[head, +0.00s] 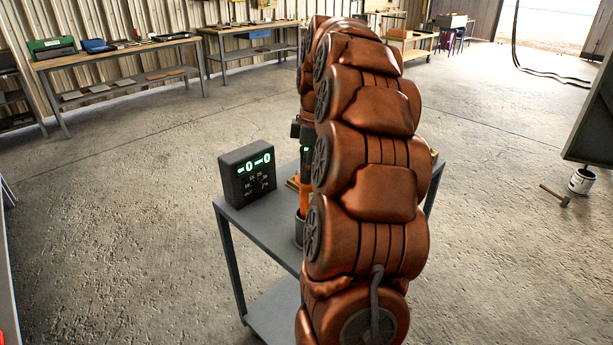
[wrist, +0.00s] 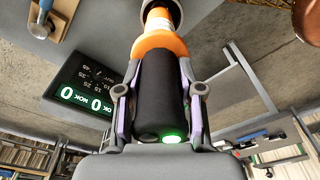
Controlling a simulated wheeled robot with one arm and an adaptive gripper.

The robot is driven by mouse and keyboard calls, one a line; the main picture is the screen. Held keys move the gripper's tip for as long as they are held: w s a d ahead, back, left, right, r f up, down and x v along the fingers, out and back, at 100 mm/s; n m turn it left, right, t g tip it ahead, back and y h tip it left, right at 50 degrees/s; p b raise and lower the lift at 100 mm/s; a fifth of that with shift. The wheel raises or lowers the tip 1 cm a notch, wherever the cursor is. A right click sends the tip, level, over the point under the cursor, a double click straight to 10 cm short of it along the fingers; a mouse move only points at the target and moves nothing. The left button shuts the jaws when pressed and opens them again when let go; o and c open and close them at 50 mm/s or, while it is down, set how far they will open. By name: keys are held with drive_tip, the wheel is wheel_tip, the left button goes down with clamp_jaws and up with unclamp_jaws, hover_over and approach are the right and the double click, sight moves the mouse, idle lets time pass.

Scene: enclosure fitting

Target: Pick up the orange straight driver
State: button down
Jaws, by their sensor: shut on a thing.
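The orange straight driver (wrist: 160,90) has a black body, an orange collar and a green light at its near end. My gripper (wrist: 160,75) is shut on its black body, with one finger on each side. Its far end runs to a grey round holder (wrist: 177,12) at the top of the wrist view and appears to be in it. In the head view a strip of the orange driver (head: 304,197) shows upright at the left edge of my arm, above the holder (head: 299,228). My arm hides most of my gripper there.
A dark display box (head: 248,172) stands on the grey cart (head: 262,215), left of the driver; it also shows in the wrist view (wrist: 85,88). Workbenches (head: 125,55) line the back wall. A paint can (head: 582,181) and a hammer (head: 553,195) are on the floor at right.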

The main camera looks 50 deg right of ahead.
sight(305, 148)
wheel_tip(305, 148, up, 7)
drive_tip(key=shift+f+b, duration=0.1)
drive_tip(key=shift+b, duration=0.4)
wheel_tip(305, 148, up, 9)
drive_tip(key=p, duration=0.7)
drive_tip(key=shift+r+p, duration=0.2)
drive_tip(key=shift+p, duration=0.2)
drive_tip(key=shift+r, duration=0.1)
drive_tip(key=shift+r+p, duration=1.35)
drive_tip(key=shift+p, duration=0.2)
